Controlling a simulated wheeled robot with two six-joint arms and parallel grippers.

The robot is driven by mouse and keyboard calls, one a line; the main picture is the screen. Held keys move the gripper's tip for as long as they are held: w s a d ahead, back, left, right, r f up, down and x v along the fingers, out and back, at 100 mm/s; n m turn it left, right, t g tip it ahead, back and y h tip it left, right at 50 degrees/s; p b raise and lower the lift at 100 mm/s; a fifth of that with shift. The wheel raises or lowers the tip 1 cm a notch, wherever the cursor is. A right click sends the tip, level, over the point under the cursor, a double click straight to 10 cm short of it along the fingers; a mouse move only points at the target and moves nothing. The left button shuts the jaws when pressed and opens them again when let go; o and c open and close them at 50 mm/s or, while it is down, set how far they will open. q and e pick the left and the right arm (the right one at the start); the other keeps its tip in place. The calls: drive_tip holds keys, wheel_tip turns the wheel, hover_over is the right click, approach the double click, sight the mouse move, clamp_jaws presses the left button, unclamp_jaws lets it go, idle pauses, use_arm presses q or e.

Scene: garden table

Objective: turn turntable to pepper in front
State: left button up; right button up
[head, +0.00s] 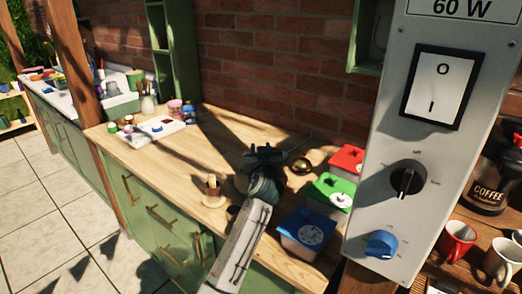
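My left gripper (265,153) is over the wooden counter, dark and seen from behind; I cannot tell how far its fingers are apart. Its wrist and forearm cover part of the counter. A pale round edge (241,183) shows just left of the wrist; it may be part of the turntable, but most of it is hidden. A small wooden piece with an upright peg (212,190) stands to its left. I cannot make out a pepper. My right gripper is not in view.
Boxes with red (347,160), green (331,190) and blue (305,232) tops stand right of my arm. A large grey switch panel (425,140) blocks the right. The counter's left-middle (165,160) has free room.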

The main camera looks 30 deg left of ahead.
use_arm(q)
drive_tip(key=shift+o, duration=1.2)
drive_tip(key=shift+s+d, duration=0.15)
drive_tip(key=b+v, duration=0.1)
drive_tip(key=v, duration=0.9)
drive_tip(key=shift+s+b, duration=0.15)
drive_tip(key=shift+b, duration=0.2)
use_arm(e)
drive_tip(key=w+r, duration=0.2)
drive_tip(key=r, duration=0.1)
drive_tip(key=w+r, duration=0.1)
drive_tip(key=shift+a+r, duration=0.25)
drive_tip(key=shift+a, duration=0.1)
use_arm(q)
drive_tip(key=shift+d+f, duration=0.1)
